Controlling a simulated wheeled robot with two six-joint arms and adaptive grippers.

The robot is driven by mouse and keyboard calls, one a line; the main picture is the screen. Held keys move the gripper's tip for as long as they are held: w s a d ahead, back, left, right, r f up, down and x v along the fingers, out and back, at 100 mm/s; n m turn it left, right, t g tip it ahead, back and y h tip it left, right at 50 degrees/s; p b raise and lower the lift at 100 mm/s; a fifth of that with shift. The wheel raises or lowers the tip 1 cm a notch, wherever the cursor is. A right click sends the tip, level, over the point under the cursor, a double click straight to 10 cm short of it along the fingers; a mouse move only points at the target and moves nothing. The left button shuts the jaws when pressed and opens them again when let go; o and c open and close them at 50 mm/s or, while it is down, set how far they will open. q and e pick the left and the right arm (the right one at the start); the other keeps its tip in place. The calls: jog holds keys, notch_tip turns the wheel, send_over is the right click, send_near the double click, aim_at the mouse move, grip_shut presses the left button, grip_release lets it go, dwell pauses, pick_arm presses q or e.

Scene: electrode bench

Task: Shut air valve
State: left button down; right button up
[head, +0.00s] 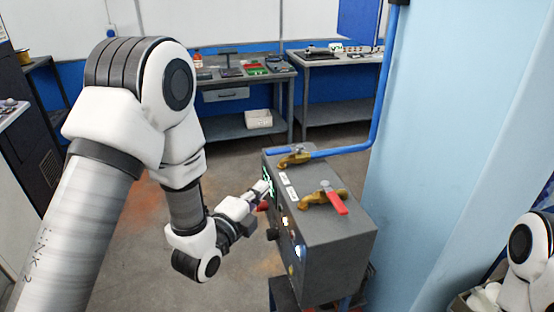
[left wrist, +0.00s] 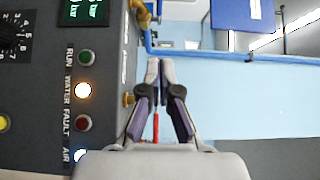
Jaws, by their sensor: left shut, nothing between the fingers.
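A grey control box (head: 335,238) stands right of centre in the head view. On its top is a brass valve with a red handle (head: 337,203), the handle lying across the valve body. A second brass valve (head: 295,159) sits farther back, by the blue pipe. Small labels beside them are unreadable, so I cannot tell which is the air valve. My left gripper (head: 266,187) is shut and empty, near the box's left panel face. In the left wrist view its fingertips (left wrist: 160,66) meet, and a red bar (left wrist: 156,127) shows behind the fingers, with a brass fitting (left wrist: 128,99) at left.
A blue pipe (head: 379,105) rises beside the pale blue wall (head: 430,150). Workbenches (head: 243,80) stand behind. The floor left of the box is open.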

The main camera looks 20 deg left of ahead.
pick_arm(q)
jog(key=p, duration=0.4)
send_near(282, 153)
jog(key=w+d, duration=0.3)
jog(key=shift+d+r, duration=0.3)
jog(key=shift+d, duration=0.1)
jog(key=w+a, duration=0.1)
jog(key=w+a+p, duration=0.1)
jog(key=w, duration=0.1)
jog(key=shift+a+f+p, duration=0.15)
jog(key=shift+f+p, duration=0.05)
jog(key=shift+p, duration=0.1)
jog(key=shift+w+a+f, duration=0.1)
jog(key=shift+a, duration=0.05)
